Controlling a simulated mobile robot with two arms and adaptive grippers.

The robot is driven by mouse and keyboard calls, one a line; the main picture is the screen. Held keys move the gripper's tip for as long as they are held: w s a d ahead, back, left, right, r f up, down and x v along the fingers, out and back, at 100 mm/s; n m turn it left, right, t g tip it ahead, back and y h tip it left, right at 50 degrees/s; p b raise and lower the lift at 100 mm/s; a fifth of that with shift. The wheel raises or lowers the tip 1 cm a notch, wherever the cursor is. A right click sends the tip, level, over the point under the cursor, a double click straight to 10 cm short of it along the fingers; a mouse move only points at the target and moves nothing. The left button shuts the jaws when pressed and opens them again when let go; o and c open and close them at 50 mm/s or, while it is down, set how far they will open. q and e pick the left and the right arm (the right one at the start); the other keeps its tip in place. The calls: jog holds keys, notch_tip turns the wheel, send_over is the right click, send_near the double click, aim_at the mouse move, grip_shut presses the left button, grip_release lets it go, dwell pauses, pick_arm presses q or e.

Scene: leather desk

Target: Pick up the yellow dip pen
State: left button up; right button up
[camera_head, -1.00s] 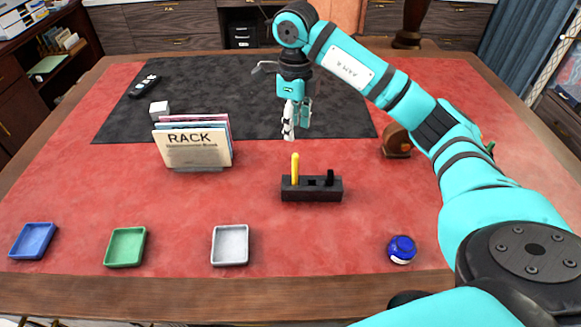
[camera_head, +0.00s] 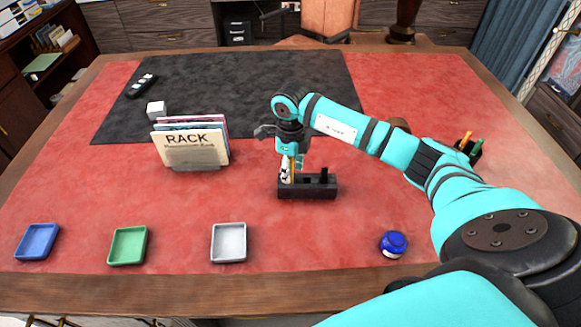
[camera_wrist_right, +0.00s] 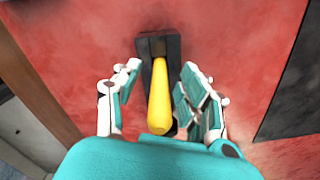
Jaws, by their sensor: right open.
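The yellow dip pen (camera_wrist_right: 159,98) stands upright in a slot of the black pen holder (camera_head: 322,190). In the head view only a thin strip of the pen (camera_head: 293,169) shows between my fingers. My right gripper (camera_head: 292,172) points down at the left end of the holder. In the right wrist view its fingers (camera_wrist_right: 160,100) are open, one on each side of the pen, with red desk visible between the pen and the left finger. The pen's lower end is hidden in the holder. My left gripper is not in view.
A rack of folders (camera_head: 193,147) stands left of the holder. Blue (camera_head: 37,242), green (camera_head: 128,246) and white (camera_head: 229,242) trays and a blue ink bottle (camera_head: 393,244) lie along the front. A cup with pens (camera_head: 468,147) stands at the right, behind my arm.

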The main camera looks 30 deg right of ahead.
jog(key=shift+f, duration=0.15)
grip_shut()
